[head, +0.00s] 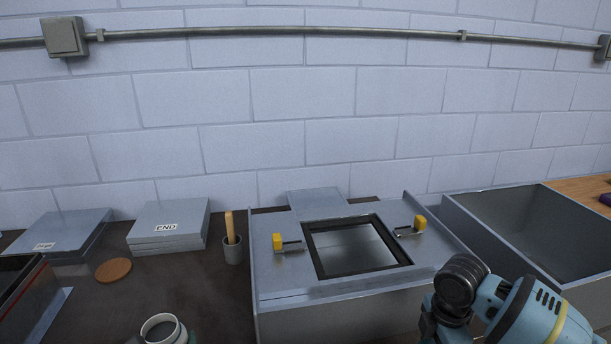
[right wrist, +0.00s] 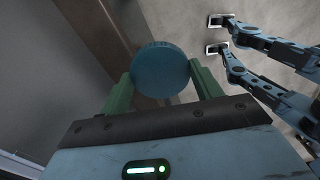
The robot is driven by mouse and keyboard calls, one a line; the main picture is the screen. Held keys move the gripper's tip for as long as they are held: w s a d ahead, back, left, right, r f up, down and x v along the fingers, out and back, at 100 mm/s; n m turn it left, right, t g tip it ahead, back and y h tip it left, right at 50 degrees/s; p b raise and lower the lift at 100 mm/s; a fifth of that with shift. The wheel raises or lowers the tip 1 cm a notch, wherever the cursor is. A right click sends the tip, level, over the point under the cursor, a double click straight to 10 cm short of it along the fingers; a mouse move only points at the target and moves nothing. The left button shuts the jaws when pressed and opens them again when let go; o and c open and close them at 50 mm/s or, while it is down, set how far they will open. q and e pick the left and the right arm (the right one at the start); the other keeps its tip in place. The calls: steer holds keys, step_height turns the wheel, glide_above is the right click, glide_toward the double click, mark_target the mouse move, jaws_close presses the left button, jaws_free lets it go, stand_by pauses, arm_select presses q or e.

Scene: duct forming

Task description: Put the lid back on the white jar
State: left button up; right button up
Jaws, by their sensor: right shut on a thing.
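The white jar (head: 163,330) stands at the bottom edge of the head view with its mouth uncovered; its lower part is cut off. A green sliver (head: 193,337) at its right side looks like a fingertip of my left gripper; the rest is out of frame, so its opening is unclear. In the right wrist view, my right gripper (right wrist: 163,82) is shut on a round blue lid (right wrist: 160,68), held between its two green fingers. My right arm shows at the lower right of the head view, but its gripper does not.
A metal housing (head: 275,293) with a framed window and yellow clamps stands right of the jar. An open metal bin (head: 480,215) is at right.

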mark_target(174, 341)
arm_select(q)
steer(key=shift+w+d+r+m+h, duration=0.35)
steer(key=shift+d+r, duration=0.15)
steer(key=shift+r, duration=0.15)
steer(key=shift+w+d+r+m+h, duration=0.25)
steer(key=shift+w+d+r+h, duration=0.15)
steer(key=shift+r, duration=0.2)
arm_select(e)
steer(key=r+m, duration=0.1)
steer(key=s+m, duration=0.1)
steer(key=m, duration=0.1)
steer(key=s+a+r+m, duration=0.1)
steer(key=m, duration=0.1)
steer(key=shift+a+r, duration=0.1)
steer(key=shift+r, duration=0.25)
arm_select(q)
steer(key=w+d+r+m+t+h, duration=0.1)
steer(key=d+r+m+h, duration=0.2)
steer(key=r, duration=0.4)
steer(key=shift+w+d+m+h, duration=0.35)
steer(key=shift+d+m+h, duration=0.1)
steer(key=shift+d, duration=0.65)
arm_select(e)
steer(key=s+a+r+m, duration=0.1)
steer(key=s+r+m, duration=0.5)
steer(key=m, duration=0.7)
steer(key=shift+a+m, duration=0.4)
